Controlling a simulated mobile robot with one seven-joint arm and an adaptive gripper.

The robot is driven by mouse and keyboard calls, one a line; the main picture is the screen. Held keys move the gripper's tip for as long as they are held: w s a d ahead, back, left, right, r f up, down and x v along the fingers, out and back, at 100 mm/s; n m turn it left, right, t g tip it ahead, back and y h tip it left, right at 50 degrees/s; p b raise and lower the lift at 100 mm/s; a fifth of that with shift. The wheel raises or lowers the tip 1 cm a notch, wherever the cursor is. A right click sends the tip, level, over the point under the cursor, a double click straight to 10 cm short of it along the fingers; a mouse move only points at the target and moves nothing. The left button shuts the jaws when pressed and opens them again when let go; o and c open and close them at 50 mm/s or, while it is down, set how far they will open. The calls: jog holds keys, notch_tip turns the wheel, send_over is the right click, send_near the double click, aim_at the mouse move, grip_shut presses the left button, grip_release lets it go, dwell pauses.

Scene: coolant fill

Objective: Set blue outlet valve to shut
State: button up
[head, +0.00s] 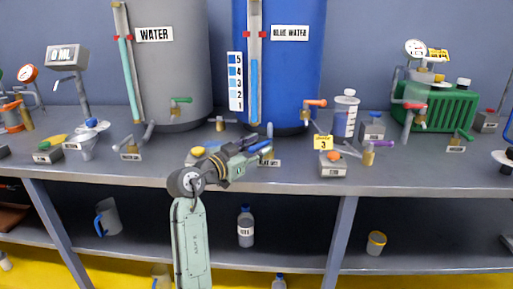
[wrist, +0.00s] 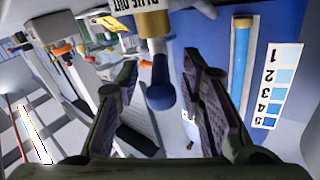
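The blue outlet valve shows in the wrist view as a brass body with a dark blue rounded handle (wrist: 160,95), below an upside-down "BLUE OUT" label (wrist: 145,3). In the head view, a bit of its blue handle (head: 266,155) shows at the bench's front, below the blue tank; my gripper hides much of the valve. My gripper (head: 258,149) is at the valve. In the wrist view my gripper (wrist: 162,70) is open, its two dark fingers on either side of the handle, with gaps visible on both sides. I cannot tell the handle's exact turn.
The blue tank (head: 282,85) with its level scale (head: 236,82) stands behind. A yellow tag (head: 323,142) and a box with an orange button (head: 333,165) are close on the right. A yellow knob (head: 197,151) is left of my gripper. A shelf (head: 300,258) runs below.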

jog(key=v, duration=1.2)
